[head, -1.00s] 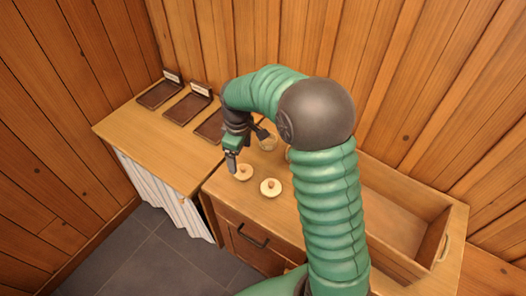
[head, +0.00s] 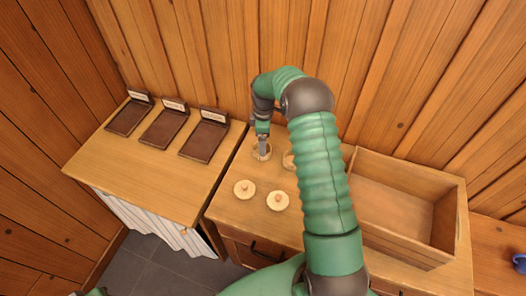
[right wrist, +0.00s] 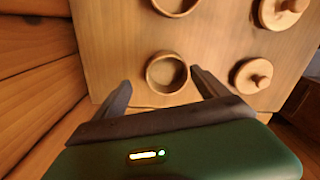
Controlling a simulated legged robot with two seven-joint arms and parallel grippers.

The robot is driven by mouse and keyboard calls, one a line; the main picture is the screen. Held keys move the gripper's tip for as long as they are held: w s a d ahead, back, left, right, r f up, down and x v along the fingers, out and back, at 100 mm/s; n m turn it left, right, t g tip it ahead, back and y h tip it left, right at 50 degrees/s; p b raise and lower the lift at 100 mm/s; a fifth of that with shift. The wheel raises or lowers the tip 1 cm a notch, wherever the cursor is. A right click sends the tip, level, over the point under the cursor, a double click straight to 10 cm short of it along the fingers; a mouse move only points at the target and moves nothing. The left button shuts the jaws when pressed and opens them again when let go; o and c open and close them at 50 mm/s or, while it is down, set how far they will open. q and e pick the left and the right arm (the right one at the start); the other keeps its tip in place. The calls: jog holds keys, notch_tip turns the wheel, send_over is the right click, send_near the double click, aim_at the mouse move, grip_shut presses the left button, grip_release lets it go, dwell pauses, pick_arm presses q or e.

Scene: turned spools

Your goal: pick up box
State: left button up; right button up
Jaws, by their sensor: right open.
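A small round open wooden box (head: 261,154) stands at the back left of the cabinet top; in the right wrist view this box (right wrist: 166,88) lies between the fingers. My right gripper (head: 262,143) is open, pointing down at it; its fingers (right wrist: 160,78) are on either side, and I cannot tell whether they touch it. A second round box (head: 289,161) is partly hidden behind my right arm, and also shows in the right wrist view (right wrist: 175,6). Two round knobbed lids (head: 244,190) (head: 278,202) lie nearer the front edge. My left gripper is out of view.
A long open wooden crate (head: 402,254) stands right of my arm. Several dark labelled trays (head: 203,141) lie on the left counter (head: 150,185). A blue object (head: 519,263) sits at the far right edge. Wooden walls close off the back and left.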

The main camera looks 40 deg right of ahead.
aim_at(255, 147)
jog(key=f, duration=0.2)
jog(key=a+f, duration=0.1)
jog(key=f, duration=0.1)
jog(key=shift+s+p, duration=0.25)
jog(key=shift+p, duration=0.1)
jog(key=shift+a+f, duration=0.15)
jog(key=shift+a, duration=0.05)
jog(key=shift+c, duration=1.3)
jog(key=shift+d+f, duration=0.1)
jog(key=shift+d, duration=0.2)
jog(key=c, duration=0.7)
jog(key=shift+a, duration=0.1)
jog(key=c, duration=0.4)
jog(key=shift+o, duration=0.2)
jog(key=shift+a, duration=0.1)
